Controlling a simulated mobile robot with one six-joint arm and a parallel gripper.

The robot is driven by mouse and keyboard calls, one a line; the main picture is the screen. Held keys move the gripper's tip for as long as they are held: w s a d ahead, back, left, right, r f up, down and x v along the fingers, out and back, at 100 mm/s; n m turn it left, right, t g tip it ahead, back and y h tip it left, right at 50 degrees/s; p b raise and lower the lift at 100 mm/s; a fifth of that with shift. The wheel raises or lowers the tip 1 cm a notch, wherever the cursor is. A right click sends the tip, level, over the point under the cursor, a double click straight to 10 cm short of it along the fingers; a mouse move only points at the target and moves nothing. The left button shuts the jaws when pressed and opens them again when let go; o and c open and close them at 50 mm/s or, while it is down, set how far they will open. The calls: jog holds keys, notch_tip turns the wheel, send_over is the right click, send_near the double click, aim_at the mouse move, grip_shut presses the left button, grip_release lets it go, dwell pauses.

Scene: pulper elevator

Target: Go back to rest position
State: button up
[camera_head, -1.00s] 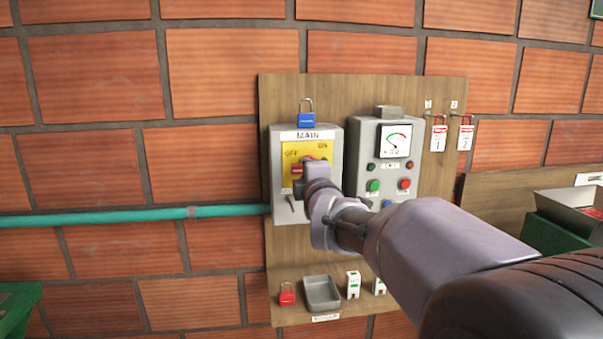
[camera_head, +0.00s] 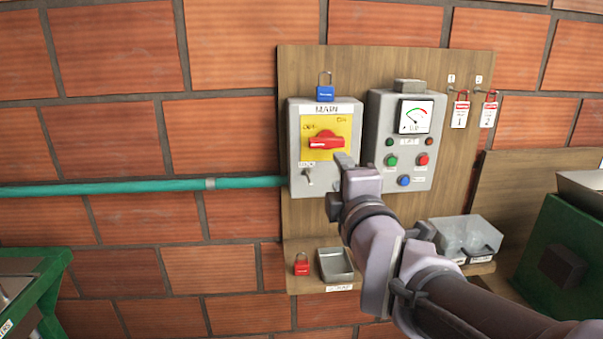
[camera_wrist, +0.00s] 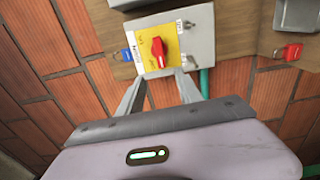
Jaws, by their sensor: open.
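My gripper (camera_head: 345,160) is in front of the lower right of the MAIN switch box (camera_head: 297,165) in the head view. The box has a yellow plate with a red rotary handle (camera_head: 326,141), which lies roughly crosswise between the OFF and ON labels. In the wrist view the two fingers of my gripper (camera_wrist: 165,85) stand apart with nothing between them. The red handle (camera_wrist: 158,52) shows beyond the fingertips, apart from them.
A control box with a gauge (camera_head: 416,117) is right of the switch box. Red tags (camera_head: 461,112) hang farther right. Green machinery (camera_head: 565,265) stands at right.

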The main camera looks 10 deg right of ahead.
jog(key=shift+s, duration=0.7)
jog(key=s+a+f+m+g+y, duration=0.1)
jog(key=s+f+m+g, duration=0.5)
jog(key=s+f+m, duration=0.4)
jog(key=s+a+f+m+g+y, duration=0.1)
jog(key=s+f+m+g, duration=0.5)
jog(key=s+f+m, duration=0.3)
jog(key=s+m, duration=0.3)
jog(key=s, duration=0.2)
jog(key=shift+a+f+m, duration=0.3)
jog(key=shift+f, duration=0.05)
